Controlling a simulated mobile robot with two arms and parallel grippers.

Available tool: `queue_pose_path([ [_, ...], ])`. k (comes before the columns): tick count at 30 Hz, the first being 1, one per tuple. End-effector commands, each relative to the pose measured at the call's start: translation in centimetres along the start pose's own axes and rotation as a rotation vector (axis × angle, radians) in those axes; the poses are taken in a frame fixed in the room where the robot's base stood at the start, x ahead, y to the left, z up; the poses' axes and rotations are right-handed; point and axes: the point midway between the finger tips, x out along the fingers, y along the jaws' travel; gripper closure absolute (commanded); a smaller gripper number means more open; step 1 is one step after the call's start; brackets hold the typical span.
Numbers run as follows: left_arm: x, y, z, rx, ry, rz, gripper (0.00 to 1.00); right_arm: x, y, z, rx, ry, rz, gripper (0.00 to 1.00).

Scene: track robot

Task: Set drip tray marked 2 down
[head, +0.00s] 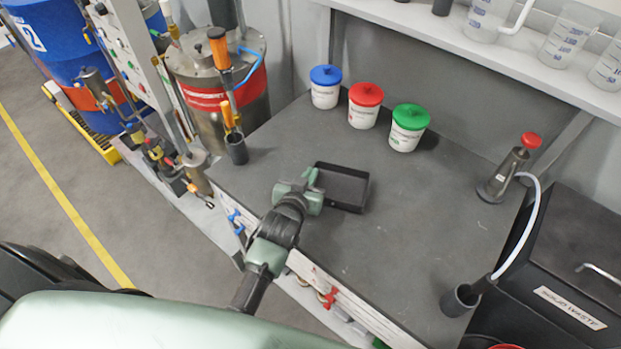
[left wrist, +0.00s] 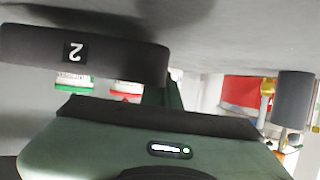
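The drip tray marked 2 (head: 345,187) is a shallow black rectangular tray over the middle of the grey bench (head: 410,240). In the left wrist view the tray (left wrist: 110,55) shows a wall with an upside-down white 2 label. It is low at the bench top; whether it touches is hard to tell. My green left gripper (head: 314,181) is at the tray's left wall and looks shut on it. In the left wrist view one finger (left wrist: 175,95) shows against the tray's end; the other is hidden. My right gripper is not in view.
White jars with blue (head: 326,88), red (head: 365,106) and green (head: 409,128) lids stand behind the tray. A red-topped metal bottle (head: 507,175), a dark cup (head: 460,299) and a black waste bin (head: 570,270) are right. The bench right of the tray is clear.

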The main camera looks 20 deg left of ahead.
Motion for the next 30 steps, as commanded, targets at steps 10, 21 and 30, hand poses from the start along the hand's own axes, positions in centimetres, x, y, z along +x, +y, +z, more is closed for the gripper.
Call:
queue_pose_path([
  [10, 0.7, 0.0, 1.6, -0.001, 0.003, 0.0, 1.0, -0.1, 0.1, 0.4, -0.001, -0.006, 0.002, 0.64],
  [21, 0.8, 0.0, 1.8, 0.0, 0.001, 0.0, 0.76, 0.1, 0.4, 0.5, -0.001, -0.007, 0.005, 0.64],
  [30, 0.3, 0.0, 1.7, 0.0, 0.001, 0.0, 0.76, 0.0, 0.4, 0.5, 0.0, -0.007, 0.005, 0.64],
])
